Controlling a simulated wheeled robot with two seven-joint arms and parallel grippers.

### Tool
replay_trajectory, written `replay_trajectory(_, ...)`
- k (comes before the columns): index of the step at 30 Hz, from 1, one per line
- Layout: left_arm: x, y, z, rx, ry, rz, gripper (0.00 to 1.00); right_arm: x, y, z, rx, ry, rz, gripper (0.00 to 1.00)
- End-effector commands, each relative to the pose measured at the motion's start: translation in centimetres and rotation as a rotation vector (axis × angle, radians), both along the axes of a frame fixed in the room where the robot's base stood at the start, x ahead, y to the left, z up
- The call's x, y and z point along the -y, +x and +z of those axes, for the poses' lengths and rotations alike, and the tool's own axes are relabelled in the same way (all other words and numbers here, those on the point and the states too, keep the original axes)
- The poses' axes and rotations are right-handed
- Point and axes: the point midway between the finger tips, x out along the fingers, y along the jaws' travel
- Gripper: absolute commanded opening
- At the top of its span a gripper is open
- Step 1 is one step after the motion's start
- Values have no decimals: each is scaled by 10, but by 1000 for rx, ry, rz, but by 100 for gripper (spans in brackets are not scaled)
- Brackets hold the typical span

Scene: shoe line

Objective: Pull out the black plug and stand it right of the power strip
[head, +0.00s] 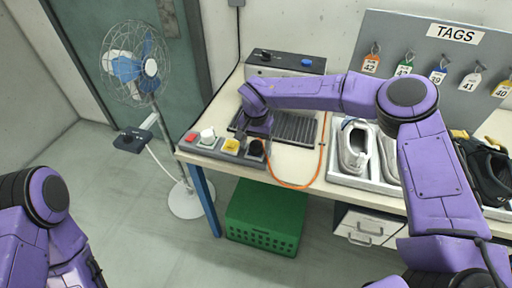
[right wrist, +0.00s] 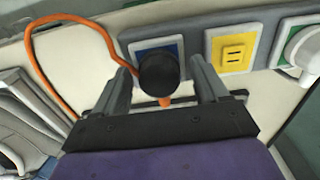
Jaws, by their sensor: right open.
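The grey power strip (head: 219,151) lies along the table's front left edge. The black plug (head: 256,148) sits at its right end, over a blue socket panel. In the right wrist view the round black plug (right wrist: 160,74) lies between the fingers, with an orange cord end below it. My right gripper (head: 257,130) is over the strip's right end, and in the right wrist view (right wrist: 165,88) its fingers are apart on either side of the plug, with gaps visible. My left arm shows at the lower left; its gripper is out of view.
A white plug (head: 207,133) and an empty yellow socket (head: 231,145) are on the strip. An orange cord (head: 318,165) loops over the table edge. A dark ribbed mat (head: 298,128) lies behind; a shoe tray (head: 340,180) stands to the right. Some bare table lies between strip and tray.

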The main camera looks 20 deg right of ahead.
Motion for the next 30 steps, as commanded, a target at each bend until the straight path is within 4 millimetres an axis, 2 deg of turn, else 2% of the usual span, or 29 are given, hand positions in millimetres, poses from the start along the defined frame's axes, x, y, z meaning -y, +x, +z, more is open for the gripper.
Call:
replay_trajectory(19, 0, 0, 8, 0, 0, 0, 38, 1, -1, 0, 0, 0, -1, 73)
replay_trajectory(20, 0, 0, 8, 0, 0, 0, 38, 1, -1, 0, 0, 0, 0, 70)
replay_trajectory(24, 0, 0, 8, 0, 0, 0, 38, 1, 0, 0, 0, 0, 0, 25)
replay_trajectory(26, 0, 0, 8, 0, 0, 0, 38, 1, 0, 0, 0, 0, 0, 5)
replay_trajectory(27, 0, 0, 8, 0, 0, 0, 38, 0, 0, 0, 0, 0, 0, 0)
replay_trajectory(30, 0, 0, 9, 0, 0, 0, 38, 1, 0, 1, 0, 0, 0, 0)
